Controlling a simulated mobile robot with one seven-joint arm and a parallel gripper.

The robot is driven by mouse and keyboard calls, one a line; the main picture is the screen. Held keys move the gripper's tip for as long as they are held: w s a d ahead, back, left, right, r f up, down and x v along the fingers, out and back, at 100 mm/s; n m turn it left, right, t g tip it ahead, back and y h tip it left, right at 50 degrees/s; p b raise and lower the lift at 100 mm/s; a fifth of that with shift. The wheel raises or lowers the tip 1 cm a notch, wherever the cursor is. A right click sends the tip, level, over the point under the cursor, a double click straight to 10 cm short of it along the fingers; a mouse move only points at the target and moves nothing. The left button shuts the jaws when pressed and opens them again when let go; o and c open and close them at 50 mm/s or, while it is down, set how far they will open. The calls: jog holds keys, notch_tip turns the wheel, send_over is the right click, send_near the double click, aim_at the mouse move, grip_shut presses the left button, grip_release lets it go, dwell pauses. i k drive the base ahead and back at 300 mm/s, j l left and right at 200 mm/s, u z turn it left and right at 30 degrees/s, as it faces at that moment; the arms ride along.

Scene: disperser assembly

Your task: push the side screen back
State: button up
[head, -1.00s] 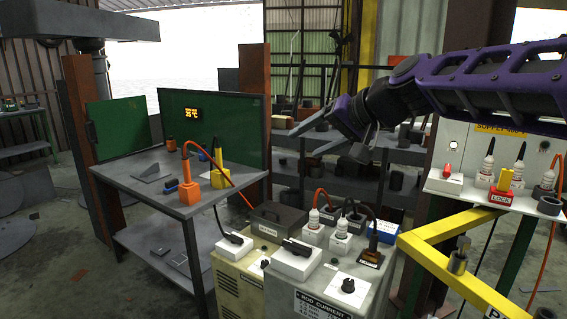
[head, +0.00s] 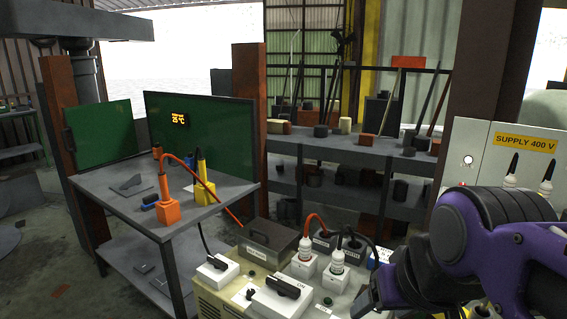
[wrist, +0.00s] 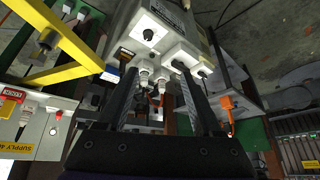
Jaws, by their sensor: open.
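Two green screens stand at the edges of the grey welding table (head: 120,196). The smaller left one (head: 103,132) is joined to a rust-brown post with a dark hinge or handle on its left edge. The larger one (head: 225,140) carries a lit display reading 25 °C. I cannot tell for certain which is the side screen. My gripper (wrist: 158,76) is open and empty in the wrist view, its two dark fingers apart above the power units. In the head view my purple arm is at the lower right, well away from both screens.
An orange holder (head: 169,212) and a yellow one (head: 204,191) stand on the table with cables. Power units with plugs and a grey box (head: 270,243) stand in front. A supply cabinet (head: 480,150) is at right. A yellow rail (wrist: 60,50) shows in the wrist view.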

aim_at(101, 133)
jog(key=j+z, duration=0.1)
jog(key=j, duration=2)
jog(key=i+j, duration=0.1)
jog(key=j, duration=0.3)
jog(key=i+j, duration=0.1)
jog(key=j, duration=0.35)
jog(key=i+j, duration=0.15)
jog(key=j, duration=0.25)
jog(key=i+j+z, duration=0.1)
jog(key=j, duration=0.3)
jog(key=i+j, duration=0.1)
jog(key=j, duration=0.25)
jog(key=i+j, duration=0.15)
jog(key=j, duration=0.15)
jog(key=i+j, duration=0.1)
jog(key=j, duration=0.25)
jog(key=i+j+z, duration=0.1)
jog(key=j, duration=0.2)
jog(key=i+j, duration=0.15)
jog(key=j, duration=0.2)
